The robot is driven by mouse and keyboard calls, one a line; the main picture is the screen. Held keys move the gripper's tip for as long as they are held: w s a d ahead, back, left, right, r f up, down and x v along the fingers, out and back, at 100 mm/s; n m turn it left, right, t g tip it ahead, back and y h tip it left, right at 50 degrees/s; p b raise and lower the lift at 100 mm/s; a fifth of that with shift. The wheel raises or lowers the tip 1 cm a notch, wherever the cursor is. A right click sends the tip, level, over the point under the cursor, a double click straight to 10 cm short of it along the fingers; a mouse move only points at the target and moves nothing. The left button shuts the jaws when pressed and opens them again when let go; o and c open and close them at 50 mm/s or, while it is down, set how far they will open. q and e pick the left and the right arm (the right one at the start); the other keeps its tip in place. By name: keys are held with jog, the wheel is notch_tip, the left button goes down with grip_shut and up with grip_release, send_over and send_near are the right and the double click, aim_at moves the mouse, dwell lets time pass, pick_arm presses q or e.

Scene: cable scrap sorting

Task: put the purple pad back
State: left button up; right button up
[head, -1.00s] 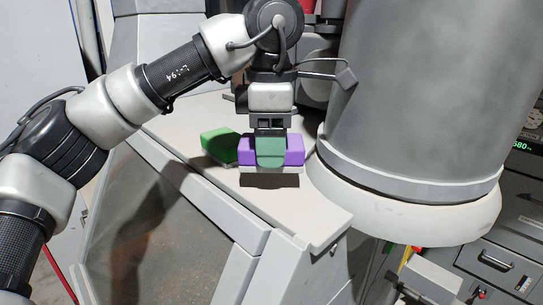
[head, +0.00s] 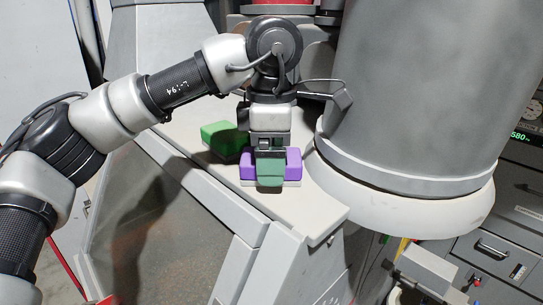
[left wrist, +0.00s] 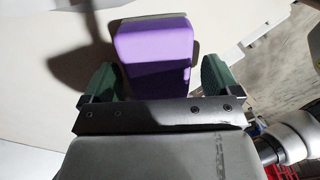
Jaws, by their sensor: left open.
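The purple pad (head: 293,163) is a block with a pale grey underside. It sits on the light ledge (head: 322,212) beside the big grey cylinder. My left gripper (head: 270,174) comes down over it from above, with green fingers. In the left wrist view the purple pad (left wrist: 153,45) lies between the fingers of my left gripper (left wrist: 158,82). A gap shows on each side, so the jaws are open around it. The front finger hides the middle of the pad in the head view. My right gripper is not in view.
A green pad (head: 222,138) lies on the ledge just behind and left of the purple one. The large grey cylinder (head: 410,100) stands close on the right. The ledge's front edge is near, with a drop to its left.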

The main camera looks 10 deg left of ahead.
pick_arm(q)
notch_tip(320, 180, up, 12)
jog(key=shift+f, duration=0.15)
jog(key=shift+f, duration=0.1)
dwell(0.6)
